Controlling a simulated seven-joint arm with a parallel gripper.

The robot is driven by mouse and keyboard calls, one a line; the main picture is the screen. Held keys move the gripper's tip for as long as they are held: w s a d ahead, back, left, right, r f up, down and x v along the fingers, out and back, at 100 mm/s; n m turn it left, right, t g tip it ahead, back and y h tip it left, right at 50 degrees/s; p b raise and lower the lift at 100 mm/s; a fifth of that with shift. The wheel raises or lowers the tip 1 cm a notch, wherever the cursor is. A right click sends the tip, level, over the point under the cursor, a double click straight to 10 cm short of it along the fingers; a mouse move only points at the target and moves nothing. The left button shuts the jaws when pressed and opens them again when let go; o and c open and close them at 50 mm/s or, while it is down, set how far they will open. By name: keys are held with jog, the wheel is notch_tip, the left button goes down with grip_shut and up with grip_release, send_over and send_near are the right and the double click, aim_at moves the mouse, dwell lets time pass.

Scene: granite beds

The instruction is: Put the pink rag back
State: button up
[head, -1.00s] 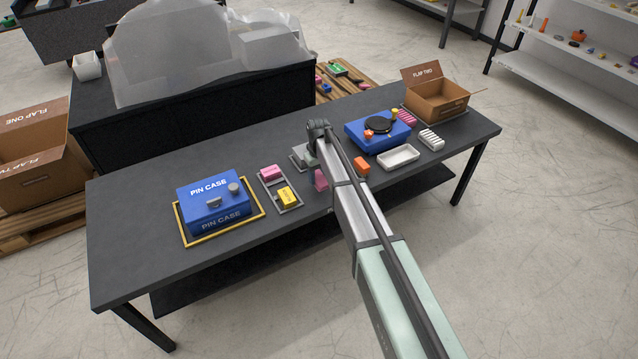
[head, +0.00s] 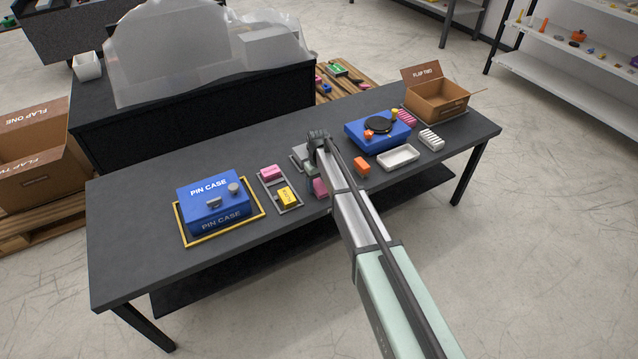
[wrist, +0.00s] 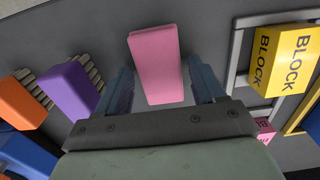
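I cannot tell how far the fingertips are above the table.
A grey tray (head: 291,207) holds a yellow block (head: 288,197) and a pink block (head: 271,172). An orange piece (head: 361,166) and a purple piece (wrist: 68,90) are near. A blue pin case (head: 213,205) stands left; a white tray (head: 398,157) lies right.

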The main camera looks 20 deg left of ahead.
aim_at(319, 185)
jog(key=shift+o, duration=0.6)
notch_tip(319, 185, up, 12)
jog(key=shift+r, duration=0.15)
jog(key=s+d+f+m+g, duration=0.2)
jog(key=s+d+f, duration=0.8)
jog(key=d+f, duration=0.3)
jog(key=s+d+f+m+g, duration=0.1)
jog(key=s+d+f+m, duration=0.1)
jog(key=s+d+f, duration=1.05)
jog(key=s+d+f+m+g, duration=0.1)
jog(key=s+d, duration=0.4)
jog(key=s, duration=0.5)
jog(key=s+d+f+m+g, duration=0.1)
jog(key=s+d+f, duration=0.3)
jog(key=s, duration=0.7)
jog(key=s+d+f+m+g, duration=0.1)
jog(key=s+d+f+m, duration=0.1)
jog(key=s+d, duration=0.4)
jog(key=s+m, duration=0.1)
jog(key=s, duration=0.4)
jog(key=shift+d+f+g, duration=0.15)
jog(key=shift+g, duration=0.15)
